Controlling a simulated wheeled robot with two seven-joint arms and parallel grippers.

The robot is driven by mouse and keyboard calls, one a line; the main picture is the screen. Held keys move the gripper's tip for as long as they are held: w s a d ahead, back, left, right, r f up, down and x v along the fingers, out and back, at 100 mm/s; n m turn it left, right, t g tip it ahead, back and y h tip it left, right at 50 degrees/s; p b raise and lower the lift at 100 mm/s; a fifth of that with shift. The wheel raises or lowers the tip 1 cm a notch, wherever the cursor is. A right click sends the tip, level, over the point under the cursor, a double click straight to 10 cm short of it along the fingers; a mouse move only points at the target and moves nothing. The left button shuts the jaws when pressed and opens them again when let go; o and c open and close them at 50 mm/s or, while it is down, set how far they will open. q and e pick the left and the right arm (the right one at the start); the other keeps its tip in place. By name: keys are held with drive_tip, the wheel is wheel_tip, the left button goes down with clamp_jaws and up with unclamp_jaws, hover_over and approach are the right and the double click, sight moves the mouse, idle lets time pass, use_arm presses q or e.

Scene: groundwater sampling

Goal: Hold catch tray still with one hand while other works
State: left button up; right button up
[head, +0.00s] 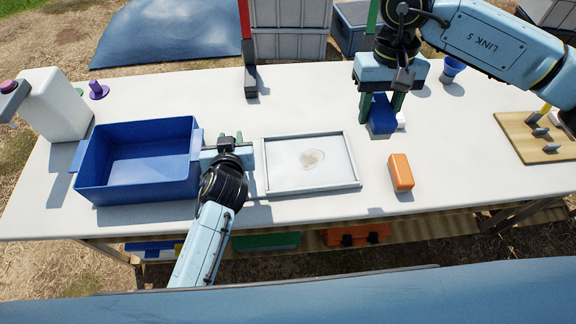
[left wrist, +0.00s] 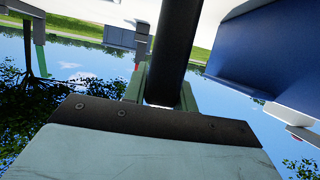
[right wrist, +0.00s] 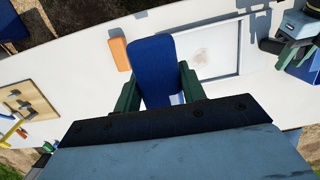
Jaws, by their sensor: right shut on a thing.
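A deep blue tray (head: 140,195) stands on the table at the left, its inside empty; its wall fills the right of the left wrist view (left wrist: 250,55). A shallow grey-rimmed tray (head: 315,192) with a pale brownish wet patch lies mid-table. My left gripper (head: 224,140) is beside the blue tray's right flange, fingers apart; I cannot tell whether it touches. A dark bar (left wrist: 178,40) shows between its fingers, and I cannot tell what it is. My right gripper (head: 381,103) is shut on a blue pad-like block (right wrist: 158,70), at the shallow tray's far right.
An orange block (head: 400,172) lies right of the shallow tray. A wooden board (head: 520,150) with pegs is at the right, a blue cup (head: 453,66) at the back. A white stand (head: 55,105) and purple piece (head: 97,90) are at the left.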

use_arm(q)
clamp_jaws()
